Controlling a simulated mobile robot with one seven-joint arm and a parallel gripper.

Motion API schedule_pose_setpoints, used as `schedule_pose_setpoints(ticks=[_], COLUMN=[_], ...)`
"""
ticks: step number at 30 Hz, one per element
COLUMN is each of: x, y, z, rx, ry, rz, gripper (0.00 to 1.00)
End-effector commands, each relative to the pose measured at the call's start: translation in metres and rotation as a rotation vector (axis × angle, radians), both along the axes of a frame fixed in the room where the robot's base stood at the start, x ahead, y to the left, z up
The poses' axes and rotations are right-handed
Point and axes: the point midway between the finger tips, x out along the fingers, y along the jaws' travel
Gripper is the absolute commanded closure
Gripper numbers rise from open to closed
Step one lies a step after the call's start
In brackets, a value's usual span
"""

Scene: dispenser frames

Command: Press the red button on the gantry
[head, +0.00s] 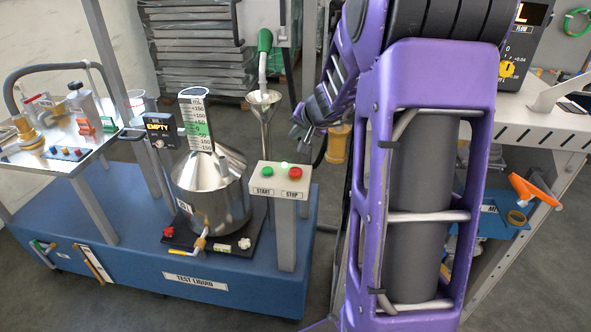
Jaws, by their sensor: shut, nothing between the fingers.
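A red button (295,172) sits on the right of a light grey control box (280,185), above a STOP label. A green button (267,171) sits to its left above a START label. The box stands on a grey post on the blue base. My gripper (303,140) shows small and dark at the end of my purple arm, above the red button in the picture and apart from it. It is shut and empty, and its fingertips are hard to make out.
A steel vessel (213,205) with a level scale stands left of the box. A metal funnel (263,110) with a green-handled valve is behind. A left worktop (60,150) carries fittings. A white perforated bench (540,125) is at the right. My arm hides much of the middle right.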

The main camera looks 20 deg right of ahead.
Motion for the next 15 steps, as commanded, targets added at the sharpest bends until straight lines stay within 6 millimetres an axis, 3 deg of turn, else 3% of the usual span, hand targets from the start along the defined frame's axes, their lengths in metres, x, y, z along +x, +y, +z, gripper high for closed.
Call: schedule_pose_setpoints(ticks=[8, 15], x=[0.0, 0.0], y=[0.0, 0.0], z=[-0.011, -0.041], rx=[-0.001, 0.0], ry=[0.001, 0.001], rz=[-0.001, 0.0], gripper=[1.0, 1.0])
